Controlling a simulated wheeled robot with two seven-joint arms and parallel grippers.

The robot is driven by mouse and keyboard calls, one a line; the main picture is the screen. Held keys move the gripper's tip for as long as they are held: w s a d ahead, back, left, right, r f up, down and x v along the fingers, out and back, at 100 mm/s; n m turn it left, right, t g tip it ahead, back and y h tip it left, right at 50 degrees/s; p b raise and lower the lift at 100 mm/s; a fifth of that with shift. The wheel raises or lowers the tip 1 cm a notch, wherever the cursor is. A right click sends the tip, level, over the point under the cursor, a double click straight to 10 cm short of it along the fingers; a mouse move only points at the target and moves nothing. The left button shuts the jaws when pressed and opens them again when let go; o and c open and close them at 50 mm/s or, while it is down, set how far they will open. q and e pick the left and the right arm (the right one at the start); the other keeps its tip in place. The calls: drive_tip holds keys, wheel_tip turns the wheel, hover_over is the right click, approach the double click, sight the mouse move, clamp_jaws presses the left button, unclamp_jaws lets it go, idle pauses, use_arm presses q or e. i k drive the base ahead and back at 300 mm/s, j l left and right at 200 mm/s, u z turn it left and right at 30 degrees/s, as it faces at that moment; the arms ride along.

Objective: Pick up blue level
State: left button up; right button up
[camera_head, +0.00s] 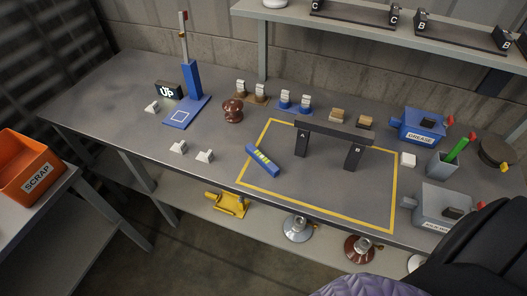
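The blue level (262,160) is a short blue bar with a yellow-green strip along its top. It lies flat and diagonally on the grey workbench (120,100), near the front edge. Its upper-left end lies at the left line of the yellow outline (313,208), and the rest is inside the outline. Nothing covers it. Neither my left nor my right gripper shows in the head view.
A dark bridge stand (334,130) on two legs stands right of the level. A brown insulator (232,111) and small white blocks (204,156) lie to the left. A blue gauge stand (190,95) rises behind. A GREASE box (418,124) stands right. Front outline area looks clear.

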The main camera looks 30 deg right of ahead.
sight(255, 153)
drive_tip(key=i+j+z, duration=0.1)
drive_tip(key=z, duration=0.25)
drive_tip(key=i+j+z, duration=0.15)
drive_tip(key=i+z, duration=0.25)
drive_tip(key=j+z, duration=0.2)
drive_tip(key=z, duration=0.15)
